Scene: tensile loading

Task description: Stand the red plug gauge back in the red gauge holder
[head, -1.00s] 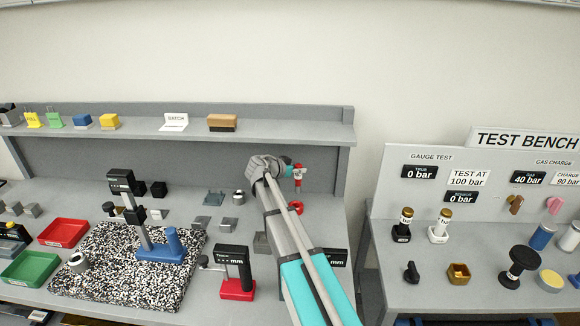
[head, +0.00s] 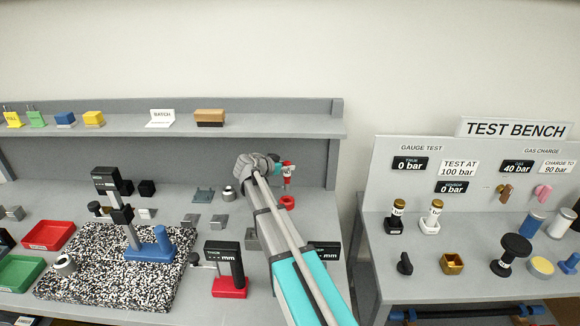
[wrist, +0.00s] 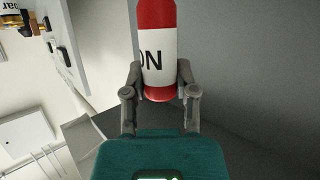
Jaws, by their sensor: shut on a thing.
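The red plug gauge is in my gripper (wrist: 156,80). In the wrist view the red plug gauge (wrist: 157,50) shows a red body with a white label band bearing black letters, and a gripper finger lies against each side. In the head view the gauge (head: 287,168) appears small and roughly upright, with red ends and a white band. The red gauge holder (head: 288,202) is a red ring on the bench, just below the gauge in the picture. The gauge appears apart from the holder and above it.
A grey shelf (head: 270,126) runs behind my arm, with a wood-topped block (head: 209,117) on it. A red-based gauge stand (head: 230,285) and grey blocks stand left of my arm. The test bench (head: 455,270) is on the right, beyond a gap.

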